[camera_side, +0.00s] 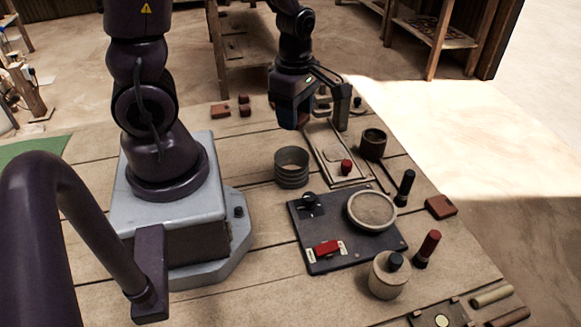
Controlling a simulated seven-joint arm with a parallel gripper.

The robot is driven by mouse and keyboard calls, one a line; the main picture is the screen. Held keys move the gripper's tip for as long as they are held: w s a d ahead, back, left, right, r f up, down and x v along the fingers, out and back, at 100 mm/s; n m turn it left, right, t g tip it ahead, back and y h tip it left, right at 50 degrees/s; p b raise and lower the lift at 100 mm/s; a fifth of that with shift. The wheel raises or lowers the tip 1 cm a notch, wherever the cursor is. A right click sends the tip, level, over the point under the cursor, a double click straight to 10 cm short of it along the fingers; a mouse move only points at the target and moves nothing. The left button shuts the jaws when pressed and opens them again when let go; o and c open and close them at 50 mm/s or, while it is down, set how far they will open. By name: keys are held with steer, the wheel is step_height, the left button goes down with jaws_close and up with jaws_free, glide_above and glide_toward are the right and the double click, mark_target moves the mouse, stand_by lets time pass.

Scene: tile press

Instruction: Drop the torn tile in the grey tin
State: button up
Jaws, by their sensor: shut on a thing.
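My gripper (318,120) hangs over the far end of the table, pointing down, behind and slightly right of the grey tin. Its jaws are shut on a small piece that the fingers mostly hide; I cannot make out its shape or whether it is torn. The grey tin (292,168) is a ribbed, open, round can standing upright on the table, left of a shallow wooden tray (351,181). The gripper is above the table and apart from the tin. No torn tile can be clearly picked out elsewhere.
A dark press board (315,232) with a round dish (371,210) and red switch (327,248) lies in front of the tin. Reddish blocks (220,110) lie far left.

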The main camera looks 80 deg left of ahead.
steer(key=shift+f, duration=2.8)
steer(key=o, duration=1)
steer(key=shift+r, duration=0.15)
step_height(320, 180, up, 13)
steer(key=shift+f, duration=0.15)
